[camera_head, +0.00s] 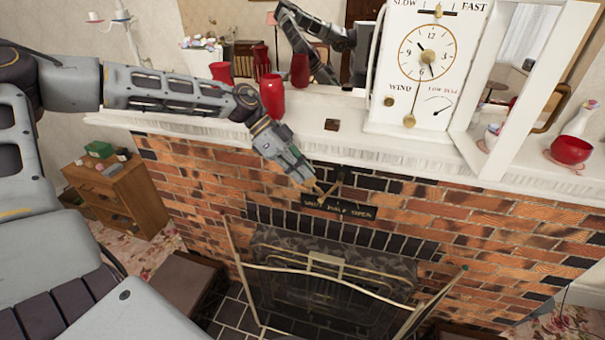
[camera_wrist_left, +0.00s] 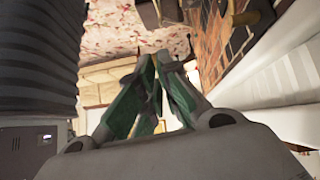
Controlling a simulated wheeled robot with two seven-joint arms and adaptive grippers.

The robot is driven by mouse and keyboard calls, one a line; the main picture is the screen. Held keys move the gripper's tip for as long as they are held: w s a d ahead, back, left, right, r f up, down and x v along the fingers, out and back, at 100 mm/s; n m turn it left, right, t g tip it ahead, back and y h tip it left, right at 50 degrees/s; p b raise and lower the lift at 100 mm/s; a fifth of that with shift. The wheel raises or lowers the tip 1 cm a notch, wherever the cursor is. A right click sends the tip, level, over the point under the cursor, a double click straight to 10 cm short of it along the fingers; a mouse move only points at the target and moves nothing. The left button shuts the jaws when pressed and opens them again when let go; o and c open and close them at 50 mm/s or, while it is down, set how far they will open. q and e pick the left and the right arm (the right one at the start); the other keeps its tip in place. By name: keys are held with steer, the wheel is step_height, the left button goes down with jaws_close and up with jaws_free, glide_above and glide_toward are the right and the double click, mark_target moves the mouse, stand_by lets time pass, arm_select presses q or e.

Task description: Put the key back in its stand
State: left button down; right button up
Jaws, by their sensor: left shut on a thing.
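My left gripper (camera_head: 311,184) is in front of the brick face, below the mantel edge. Its fingers are shut on a small brass-coloured piece (camera_head: 319,190), close to the dark lettered plate (camera_head: 340,207). I cannot tell whether this piece is the key or part of the plate's pointer. The left wrist view shows the closed green-and-grey fingers (camera_wrist_left: 158,72) but no clear key. A small dark brown block (camera_head: 331,125), possibly the stand, sits on the mantel left of the clock. My right gripper is not in view.
A fire screen (camera_head: 340,285) stands below. A wooden cabinet (camera_head: 118,198) is at the left.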

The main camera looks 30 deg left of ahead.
arm_select(q)
step_height(320, 180, up, 6)
steer(key=m+g+y+p, duration=0.1)
steer(key=m+g+y, duration=0.1)
steer(key=m+y, duration=0.1)
steer(key=shift+r+y, duration=0.2)
steer(key=shift+y, duration=0.1)
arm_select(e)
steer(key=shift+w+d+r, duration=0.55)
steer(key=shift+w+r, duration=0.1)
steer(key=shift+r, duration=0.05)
arm_select(q)
steer(key=shift+d+r, duration=0.15)
steer(key=shift+r, duration=0.05)
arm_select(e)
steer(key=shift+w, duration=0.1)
arm_select(q)
steer(key=shift+r, duration=0.15)
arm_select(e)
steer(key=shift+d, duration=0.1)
